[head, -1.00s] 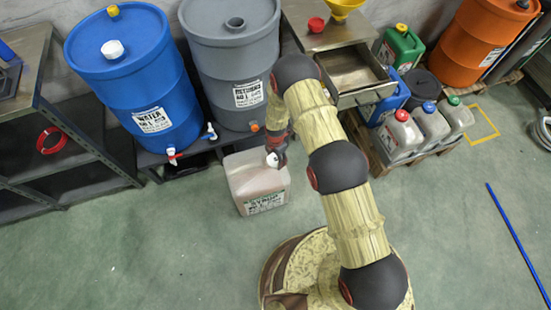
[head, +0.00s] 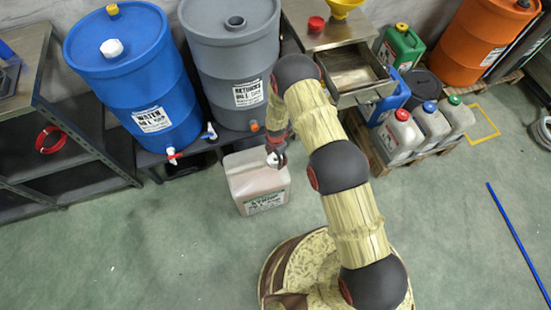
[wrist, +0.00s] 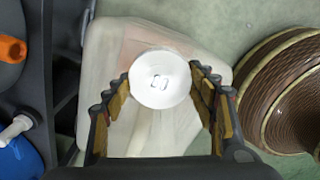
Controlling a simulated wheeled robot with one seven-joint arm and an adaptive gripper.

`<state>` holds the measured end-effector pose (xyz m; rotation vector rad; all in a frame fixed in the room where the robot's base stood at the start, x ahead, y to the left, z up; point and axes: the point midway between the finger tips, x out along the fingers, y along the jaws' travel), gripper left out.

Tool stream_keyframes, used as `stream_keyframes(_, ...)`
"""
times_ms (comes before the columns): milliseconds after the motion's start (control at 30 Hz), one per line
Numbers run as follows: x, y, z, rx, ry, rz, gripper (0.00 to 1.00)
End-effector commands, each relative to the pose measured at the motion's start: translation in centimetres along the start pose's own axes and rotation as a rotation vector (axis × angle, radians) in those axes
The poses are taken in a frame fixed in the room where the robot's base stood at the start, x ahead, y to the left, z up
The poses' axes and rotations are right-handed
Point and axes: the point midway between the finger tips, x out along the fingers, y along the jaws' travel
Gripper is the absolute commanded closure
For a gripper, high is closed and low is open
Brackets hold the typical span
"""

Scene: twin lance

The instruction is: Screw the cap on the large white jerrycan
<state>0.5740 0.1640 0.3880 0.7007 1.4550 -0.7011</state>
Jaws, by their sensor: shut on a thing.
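The large white jerrycan (head: 256,185) stands upright on the floor, translucent with a pinkish content and a label on its front. It also fills much of the wrist view (wrist: 118,48). The white round cap (wrist: 161,79) is over the top of the jerrycan. My gripper (wrist: 161,82) is shut on the cap, with one finger at each side of it. In the head view my gripper (head: 275,153) is at the jerrycan's top right. The neck under the cap is hidden, so I cannot tell how far the cap sits on it.
A blue drum (head: 135,85) and a grey drum (head: 235,75) stand on a low bench behind the jerrycan. An open metal drawer (head: 352,72) and several smaller jerrycans are to the right. The floor in front and to the left is clear.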

Motion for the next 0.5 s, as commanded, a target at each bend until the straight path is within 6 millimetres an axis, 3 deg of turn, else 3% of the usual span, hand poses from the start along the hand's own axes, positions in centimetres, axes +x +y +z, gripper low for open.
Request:
stream_keyframes(267,0.15,0.02,0.00,0.000,0.000,0.000,0.73)
stream_keyframes(300,0.15,0.02,0.00,0.000,0.000,0.000,0.41)
stream_keyframes(500,0.16,0.00,0.00,0.000,0.000,0.000,0.30)
